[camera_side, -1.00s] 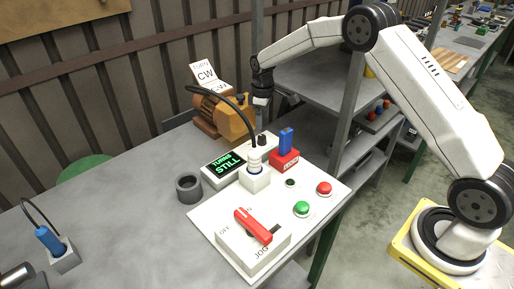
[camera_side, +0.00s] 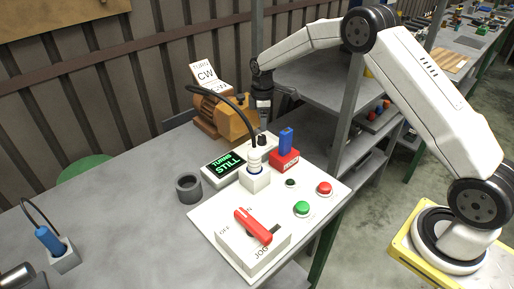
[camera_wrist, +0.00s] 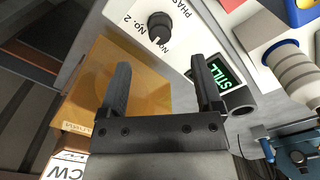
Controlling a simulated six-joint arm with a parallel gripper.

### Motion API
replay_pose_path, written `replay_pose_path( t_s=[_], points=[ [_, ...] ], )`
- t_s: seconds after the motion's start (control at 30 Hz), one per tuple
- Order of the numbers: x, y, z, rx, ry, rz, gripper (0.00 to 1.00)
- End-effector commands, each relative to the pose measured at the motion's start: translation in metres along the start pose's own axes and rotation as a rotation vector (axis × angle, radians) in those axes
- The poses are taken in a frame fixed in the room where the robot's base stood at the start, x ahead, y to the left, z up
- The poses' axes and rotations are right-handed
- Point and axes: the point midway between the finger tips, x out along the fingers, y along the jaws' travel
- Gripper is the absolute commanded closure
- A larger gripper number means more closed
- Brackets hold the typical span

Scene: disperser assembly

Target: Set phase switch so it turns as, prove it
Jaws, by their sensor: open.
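The phase switch is a round black knob (camera_wrist: 160,25) on a white plate in the wrist view. Its plate shows "No. 2", a cut-off "PHAS" and a label partly hidden by the knob; a small white mark is on the knob's lower side. In the side view the knob (camera_side: 262,139) stands behind the socket. My gripper (camera_wrist: 160,66) is open and empty, fingers apart, with the knob beyond the fingertips. The display (camera_side: 224,163) reads "TURNS STILL". The orange motor (camera_side: 222,116) has a card (camera_side: 206,75) reading "TURN CW" beside it.
A cable arches from the motor to a plug in the white socket (camera_side: 255,181). A red block with a blue handle (camera_side: 286,140), green button (camera_side: 302,208), red button (camera_side: 324,188) and red-lever switch (camera_side: 253,226) share the panel. A grey ring (camera_side: 188,188) sits left.

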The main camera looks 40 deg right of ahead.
Motion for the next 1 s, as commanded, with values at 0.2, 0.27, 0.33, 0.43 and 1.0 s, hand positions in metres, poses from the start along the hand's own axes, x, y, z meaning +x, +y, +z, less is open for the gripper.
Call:
replay_pose_path(
  t_s=[0.2, 0.27, 0.33, 0.43, 1.0],
  points=[
    [0.021, -0.001, 0.000, 0.001, -0.001, -0.002, 0.17],
    [0.029, -0.001, 0.000, 0.001, -0.001, -0.002, 0.17],
    [0.038, 0.000, 0.000, 0.001, -0.001, -0.001, 0.17],
    [0.050, 0.000, 0.000, 0.001, -0.001, -0.001, 0.17],
    [0.072, 0.000, 0.000, 0.001, 0.000, 0.001, 0.17]
  ],
)
